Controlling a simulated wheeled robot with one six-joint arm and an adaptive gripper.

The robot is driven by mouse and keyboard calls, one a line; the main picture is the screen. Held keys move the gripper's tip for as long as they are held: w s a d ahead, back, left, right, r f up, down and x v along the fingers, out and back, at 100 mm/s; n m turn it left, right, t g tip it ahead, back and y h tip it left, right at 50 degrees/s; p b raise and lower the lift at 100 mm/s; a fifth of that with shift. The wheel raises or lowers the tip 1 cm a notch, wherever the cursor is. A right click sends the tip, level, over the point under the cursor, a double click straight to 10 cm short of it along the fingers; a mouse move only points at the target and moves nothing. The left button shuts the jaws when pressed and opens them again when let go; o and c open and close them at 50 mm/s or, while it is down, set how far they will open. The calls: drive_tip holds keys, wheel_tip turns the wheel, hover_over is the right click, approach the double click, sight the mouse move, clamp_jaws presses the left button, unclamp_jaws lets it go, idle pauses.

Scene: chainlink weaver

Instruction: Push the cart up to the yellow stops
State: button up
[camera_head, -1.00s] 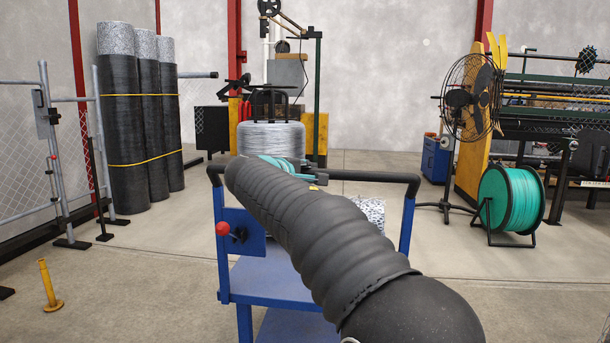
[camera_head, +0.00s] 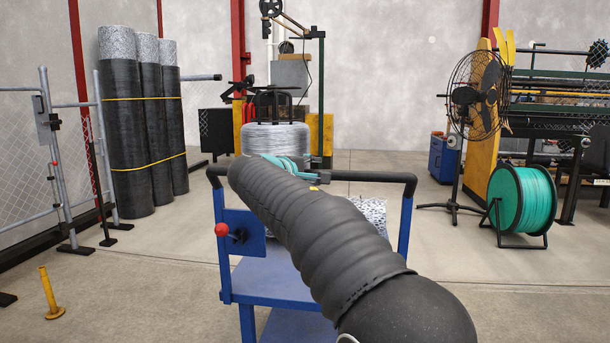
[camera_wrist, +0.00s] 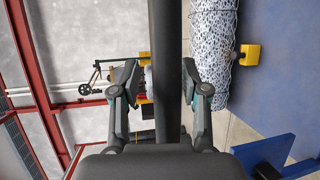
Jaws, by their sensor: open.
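The blue cart (camera_head: 277,283) stands right in front of me, with a black push handle (camera_head: 375,177) across its top and a roll of mesh (camera_head: 371,214) on it. My gripper (camera_wrist: 160,70) is open, with its two fingers on either side of the black handle bar (camera_wrist: 167,40) in the wrist view. I cannot tell whether the fingers touch the bar. In the head view my arm hides most of the gripper and the middle of the cart. A short yellow post (camera_head: 50,293) stands on the floor at left. I cannot tell which yellow parts are the stops.
A wire coil (camera_head: 276,139) and a machine with yellow panels (camera_head: 320,137) stand ahead. Tall mesh rolls (camera_head: 130,140) and fence panels (camera_head: 62,150) are at left. A fan (camera_head: 474,95) and a green reel (camera_head: 521,200) are at right. Floor on both sides of the cart is clear.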

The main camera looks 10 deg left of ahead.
drive_tip(key=shift+s+a+f, duration=0.2)
drive_tip(key=shift+a, duration=0.45)
drive_tip(key=v, duration=1.2)
wheel_tip(320, 180, down, 11)
drive_tip(key=s+a+g+y, duration=0.2)
drive_tip(key=g, duration=0.1)
drive_tip(key=s+d+f+m+g+y, duration=0.1)
drive_tip(key=s+d+f+m+g, duration=0.1)
drive_tip(key=s+d+f+g, duration=0.45)
drive_tip(key=s+d+f+m, duration=0.3)
drive_tip(key=s+d, duration=0.4)
drive_tip(key=d, duration=0.4)
drive_tip(key=s+d+f+m+y, duration=0.1)
drive_tip(key=s+d+f+m, duration=0.2)
drive_tip(key=s+d+m, duration=0.2)
drive_tip(key=s+d+f+m+y, duration=0.1)
drive_tip(key=s+d+f+m, duration=0.2)
drive_tip(key=s+d, duration=0.7)
drive_tip(key=shift+s+d+f+m, duration=0.35)
drive_tip(key=shift+d+m, duration=0.65)
drive_tip(key=shift+d, duration=2.45)
